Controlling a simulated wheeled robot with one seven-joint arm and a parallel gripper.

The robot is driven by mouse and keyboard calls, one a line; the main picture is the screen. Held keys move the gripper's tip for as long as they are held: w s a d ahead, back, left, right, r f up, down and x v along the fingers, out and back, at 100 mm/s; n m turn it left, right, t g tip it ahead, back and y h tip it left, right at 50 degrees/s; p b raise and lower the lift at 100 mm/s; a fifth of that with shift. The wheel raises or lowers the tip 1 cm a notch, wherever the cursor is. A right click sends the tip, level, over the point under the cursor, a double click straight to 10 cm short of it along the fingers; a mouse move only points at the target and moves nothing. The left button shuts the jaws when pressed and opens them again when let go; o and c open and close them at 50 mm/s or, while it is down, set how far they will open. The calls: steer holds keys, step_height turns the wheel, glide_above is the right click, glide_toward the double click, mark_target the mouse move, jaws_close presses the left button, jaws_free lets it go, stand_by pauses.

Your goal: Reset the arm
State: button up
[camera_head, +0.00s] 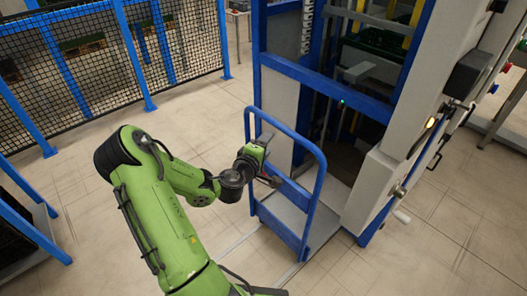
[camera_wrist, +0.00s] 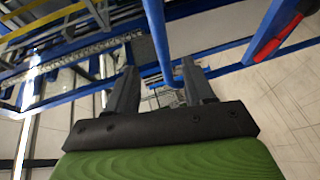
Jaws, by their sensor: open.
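My green arm reaches up and to the right in the head view, with its end bent toward a blue-railed platform trolley. My gripper (camera_head: 272,182) is beside the trolley's blue handle rail (camera_head: 315,160); I cannot tell whether it touches. In the wrist view my gripper (camera_wrist: 160,80) has its two dark fingers spread apart. A blue bar (camera_wrist: 156,40) shows between and beyond the fingers, and nothing is seen held.
A blue-framed conveyor lift (camera_head: 325,85) stands behind the trolley, with a grey cabinet (camera_head: 400,120) at its right. A black mesh fence (camera_head: 80,60) with blue posts runs along the back left. The tiled floor (camera_head: 200,115) between fence and lift is clear.

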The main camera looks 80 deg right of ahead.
steer(key=shift+v, duration=1)
steer(key=shift+r, duration=0.1)
